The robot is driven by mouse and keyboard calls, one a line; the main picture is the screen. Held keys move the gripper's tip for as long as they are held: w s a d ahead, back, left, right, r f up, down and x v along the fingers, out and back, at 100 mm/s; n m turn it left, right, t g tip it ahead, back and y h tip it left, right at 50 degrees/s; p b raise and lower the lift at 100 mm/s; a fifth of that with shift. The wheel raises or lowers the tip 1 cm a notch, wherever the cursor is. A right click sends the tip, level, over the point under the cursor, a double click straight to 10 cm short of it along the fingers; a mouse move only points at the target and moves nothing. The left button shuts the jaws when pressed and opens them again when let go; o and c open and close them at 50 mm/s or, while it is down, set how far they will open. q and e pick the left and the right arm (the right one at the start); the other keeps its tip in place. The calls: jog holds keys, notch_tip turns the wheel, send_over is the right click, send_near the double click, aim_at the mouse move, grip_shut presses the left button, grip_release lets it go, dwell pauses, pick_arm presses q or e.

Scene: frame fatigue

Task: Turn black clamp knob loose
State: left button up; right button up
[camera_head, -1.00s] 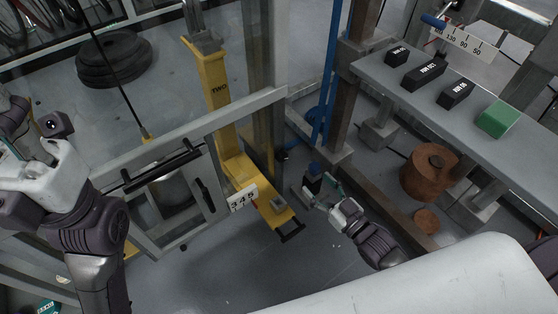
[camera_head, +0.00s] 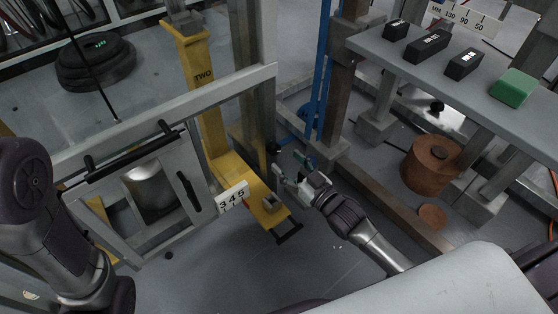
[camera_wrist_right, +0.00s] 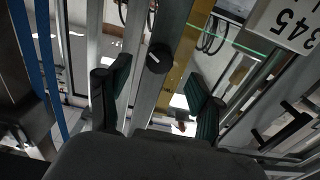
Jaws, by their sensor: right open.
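The black clamp knob (camera_wrist_right: 159,58) is a round cap with a white line on its face, on a grey metal post. In the right wrist view it lies ahead of my right gripper (camera_wrist_right: 160,95), between the two spread fingers and beyond their tips. No contact shows. In the head view a small dark knob (camera_head: 273,148) sits on the post beside the yellow upright. My right gripper (camera_head: 290,168) is open and empty just in front of it. My left arm shows at the left edge of the head view; its gripper is out of frame.
The yellow frame (camera_head: 238,172) with a white "345" plate (camera_head: 232,198) stands left of the right gripper. A grey door with black handles (camera_head: 150,190) is further left. A shelf (camera_head: 450,110) with black blocks and a green block (camera_head: 513,88) is at right. A rusty cylinder (camera_head: 430,166) stands below.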

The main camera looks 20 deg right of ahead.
aim_at(276, 152)
jog(key=shift+b+x, duration=0.8)
jog(key=shift+x, duration=1.35)
jog(key=shift+c, duration=0.2)
jog(key=c, duration=1.1)
